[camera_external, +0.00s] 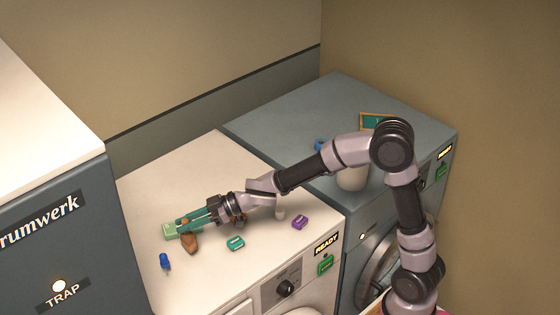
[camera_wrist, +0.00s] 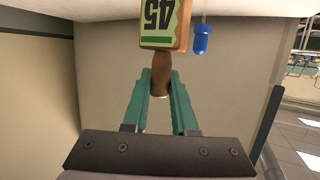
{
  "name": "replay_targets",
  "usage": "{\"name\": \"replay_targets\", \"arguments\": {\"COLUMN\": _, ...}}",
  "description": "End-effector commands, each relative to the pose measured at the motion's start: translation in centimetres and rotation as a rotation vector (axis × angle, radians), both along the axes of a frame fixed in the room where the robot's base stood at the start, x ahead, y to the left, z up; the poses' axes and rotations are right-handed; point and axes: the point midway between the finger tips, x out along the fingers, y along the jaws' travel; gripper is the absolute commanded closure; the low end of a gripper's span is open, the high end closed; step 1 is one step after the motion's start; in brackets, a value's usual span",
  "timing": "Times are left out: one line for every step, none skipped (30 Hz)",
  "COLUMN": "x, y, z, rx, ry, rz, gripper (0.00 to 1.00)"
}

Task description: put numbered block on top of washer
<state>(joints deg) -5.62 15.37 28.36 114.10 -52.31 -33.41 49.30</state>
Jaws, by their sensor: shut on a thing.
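The numbered block (camera_wrist: 161,22) is green with a black 45 and a wooden edge. It shows as a pale green block (camera_external: 170,231) at the left of the white-topped machine (camera_external: 225,165). A brown, handle-like piece (camera_wrist: 161,75) lies between the block and my fingers and appears to belong to it. My gripper (camera_external: 192,221) has teal fingers shut on that brown piece; it shows in the wrist view too (camera_wrist: 161,85). The block is low over the white top, and I cannot tell whether it touches it. Both the white-topped and the blue-grey machine (camera_external: 290,115) have round doors.
A brown lump (camera_external: 190,243), a blue peg (camera_external: 165,261), a teal piece (camera_external: 235,243) and a purple piece (camera_external: 300,222) are around my gripper. A framed green board (camera_external: 377,120) and a white container (camera_external: 352,178) stand on the blue-grey machine. A taller machine (camera_external: 60,240) rises at left.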

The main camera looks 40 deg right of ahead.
Motion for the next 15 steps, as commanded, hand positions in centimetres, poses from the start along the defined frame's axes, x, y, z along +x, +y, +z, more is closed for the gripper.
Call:
{"name": "replay_targets", "arguments": {"x": -0.1, "y": 0.0, "z": -1.0, "rx": -0.001, "ry": 0.006, "rz": 0.001, "gripper": 1.00}}
{"name": "replay_targets", "arguments": {"x": -0.1, "y": 0.0, "z": -1.5, "rx": -0.001, "ry": 0.007, "rz": 0.001, "gripper": 1.00}}
{"name": "replay_targets", "arguments": {"x": 0.0, "y": 0.0, "z": -2.0, "rx": 0.000, "ry": 0.006, "rz": 0.002, "gripper": 1.00}}
{"name": "replay_targets", "arguments": {"x": 0.0, "y": 0.0, "z": -2.3, "rx": -0.001, "ry": 0.005, "rz": 0.001, "gripper": 1.00}}
{"name": "replay_targets", "arguments": {"x": 0.0, "y": 0.0, "z": -2.6, "rx": -0.001, "ry": 0.004, "rz": 0.000, "gripper": 1.00}}
{"name": "replay_targets", "arguments": {"x": 0.0, "y": 0.0, "z": -2.9, "rx": -0.001, "ry": 0.003, "rz": 0.000, "gripper": 1.00}}
{"name": "replay_targets", "arguments": {"x": 0.0, "y": 0.0, "z": -3.0, "rx": -0.001, "ry": 0.003, "rz": 0.000, "gripper": 1.00}}
{"name": "replay_targets", "arguments": {"x": 0.0, "y": 0.0, "z": -3.0, "rx": 0.000, "ry": 0.001, "rz": 0.000, "gripper": 1.00}}
{"name": "replay_targets", "arguments": {"x": 0.0, "y": 0.0, "z": -3.0, "rx": 0.000, "ry": 0.001, "rz": 0.000, "gripper": 1.00}}
{"name": "replay_targets", "arguments": {"x": 0.0, "y": 0.0, "z": -3.0, "rx": 0.000, "ry": 0.001, "rz": 0.000, "gripper": 1.00}}
{"name": "replay_targets", "arguments": {"x": 0.0, "y": 0.0, "z": -3.0, "rx": 0.000, "ry": 0.001, "rz": 0.000, "gripper": 1.00}}
{"name": "replay_targets", "arguments": {"x": 0.0, "y": 0.0, "z": -3.0, "rx": 0.000, "ry": 0.001, "rz": 0.000, "gripper": 1.00}}
{"name": "replay_targets", "arguments": {"x": 0.0, "y": 0.0, "z": -2.9, "rx": 0.000, "ry": 0.001, "rz": 0.000, "gripper": 1.00}}
{"name": "replay_targets", "arguments": {"x": 0.0, "y": 0.0, "z": -3.0, "rx": 0.000, "ry": 0.001, "rz": 0.000, "gripper": 1.00}}
{"name": "replay_targets", "arguments": {"x": 0.0, "y": 0.0, "z": -3.0, "rx": 0.000, "ry": 0.001, "rz": 0.000, "gripper": 1.00}}
